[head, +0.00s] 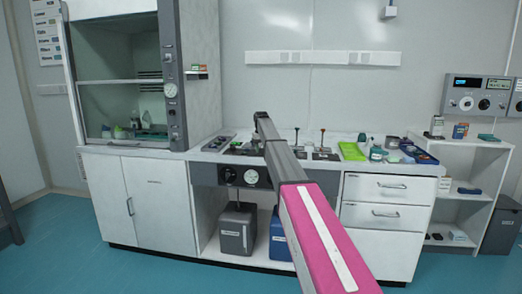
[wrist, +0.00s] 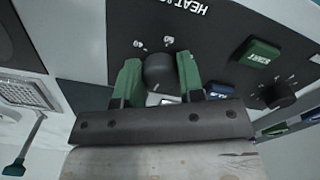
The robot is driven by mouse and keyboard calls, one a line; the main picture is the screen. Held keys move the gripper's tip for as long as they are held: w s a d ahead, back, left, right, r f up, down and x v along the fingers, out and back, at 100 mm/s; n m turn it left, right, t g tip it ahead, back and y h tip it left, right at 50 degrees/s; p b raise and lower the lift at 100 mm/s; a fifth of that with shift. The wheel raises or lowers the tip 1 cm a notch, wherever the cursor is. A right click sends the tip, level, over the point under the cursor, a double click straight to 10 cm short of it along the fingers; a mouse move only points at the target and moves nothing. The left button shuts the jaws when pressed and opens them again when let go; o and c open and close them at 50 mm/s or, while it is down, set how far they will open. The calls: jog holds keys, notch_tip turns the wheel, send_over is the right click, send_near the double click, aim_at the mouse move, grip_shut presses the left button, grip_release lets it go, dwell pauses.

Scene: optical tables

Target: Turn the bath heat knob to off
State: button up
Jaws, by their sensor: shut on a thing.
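In the wrist view, a dark round knob (wrist: 159,70) sits on a black panel (wrist: 215,32) under white lettering that begins with "HEAT". Small white marks stand around the knob, too blurred to read, so I cannot tell its setting. My gripper (wrist: 158,78) has its two green fingers on either side of the knob and is shut on it. In the head view my arm crosses the bench's front, and the gripper and the knob cannot be made out.
In the wrist view, a green button (wrist: 259,52) and a second dark knob (wrist: 277,95) sit to the right. In the head view, the bench front has a dark panel with dials (head: 228,175). A fume hood (head: 125,85) stands left, drawers (head: 385,212) right. The near floor is clear.

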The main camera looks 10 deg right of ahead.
jog(key=shift+n, duration=0.6)
jog(key=o, duration=0.9)
notch_tip(320, 180, up, 11)
jog(key=shift+f, duration=0.1)
dwell(0.3)
